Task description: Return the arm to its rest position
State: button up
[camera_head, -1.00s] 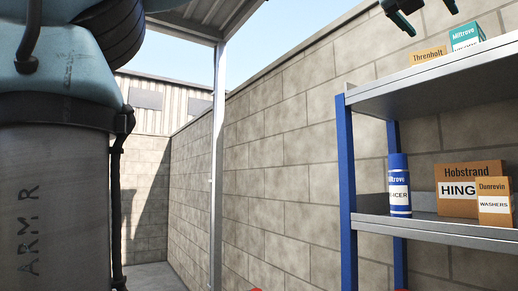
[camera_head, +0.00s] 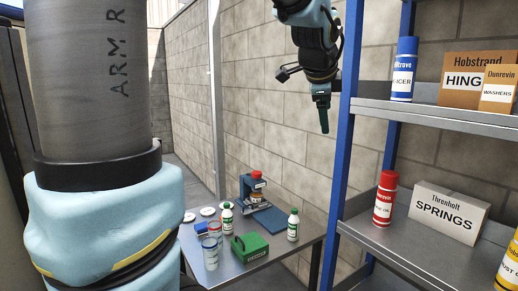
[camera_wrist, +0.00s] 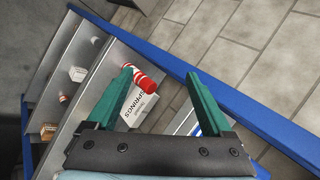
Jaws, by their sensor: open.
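My gripper (camera_head: 322,112) hangs in the air at the top middle of the head view, fingers pointing down, just left of the shelf's blue upright. In the wrist view my gripper (camera_wrist: 163,100) shows its two green fingers spread wide apart. Nothing is between them; the red-and-white can (camera_wrist: 138,79) and the SPRINGS box (camera_wrist: 138,106) show on the shelf beyond. In the head view, my arm's grey and pale blue links fill the left side and hide what lies behind them.
The blue-posted shelf (camera_head: 345,150) stands close on the right, with a blue can (camera_head: 404,69), red can (camera_head: 385,198) and SPRINGS box (camera_head: 447,215). A low table (camera_head: 268,262) below holds a green box (camera_head: 249,247), bottles and cups. A block wall (camera_head: 270,110) stands behind.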

jog(key=s+a+f+n+g+y, duration=0.3)
jog(key=a+f+n, duration=0.7)
jog(key=a+f, duration=0.4)
jog(key=s+a+f+n+g, duration=0.3)
jog(key=s+a+f+n, duration=0.6)
jog(key=s+f+n, duration=0.1)
jog(key=shift+f, duration=0.45)
